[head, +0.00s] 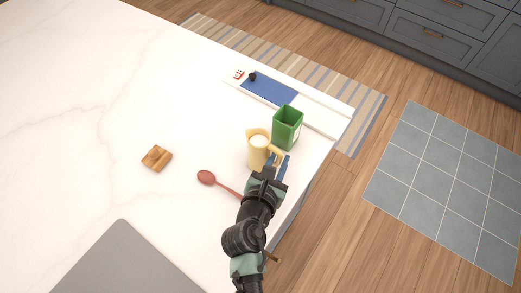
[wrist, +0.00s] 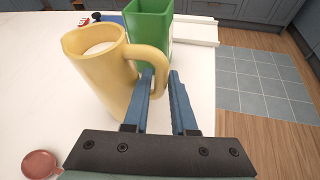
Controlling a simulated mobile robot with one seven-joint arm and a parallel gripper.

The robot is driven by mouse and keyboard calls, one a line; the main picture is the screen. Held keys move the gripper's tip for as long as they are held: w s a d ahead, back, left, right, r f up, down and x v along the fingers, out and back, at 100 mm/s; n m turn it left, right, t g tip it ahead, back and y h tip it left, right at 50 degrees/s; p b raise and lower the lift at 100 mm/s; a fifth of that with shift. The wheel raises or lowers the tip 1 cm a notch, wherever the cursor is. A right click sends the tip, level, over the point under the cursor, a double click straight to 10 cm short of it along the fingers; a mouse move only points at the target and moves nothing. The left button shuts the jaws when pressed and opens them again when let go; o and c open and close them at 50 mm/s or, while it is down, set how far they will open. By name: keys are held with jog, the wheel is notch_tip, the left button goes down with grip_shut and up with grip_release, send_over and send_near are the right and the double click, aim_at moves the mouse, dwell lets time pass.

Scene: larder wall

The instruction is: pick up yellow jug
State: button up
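The yellow jug (head: 257,153) stands upright near the right edge of the white counter, its handle towards the right. It also shows large in the wrist view (wrist: 105,75), with a pale inside. My gripper (head: 281,162) is at the handle side of the jug. In the wrist view my gripper (wrist: 161,73) is open. Its left finger shows against the handle's loop and its right finger lies just outside the handle (wrist: 160,63). The handle appears between the fingers, with some gap visible; contact cannot be told.
A green open container (head: 287,129) stands close behind the jug. A red spoon (head: 207,177) lies left of my arm, and a small wooden block (head: 157,158) is further left. A white tray with a blue mat (head: 269,89) lies behind. The counter's left side is mostly clear.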

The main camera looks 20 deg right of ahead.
grip_shut()
jog(key=shift+r, duration=0.15)
dwell(1.3)
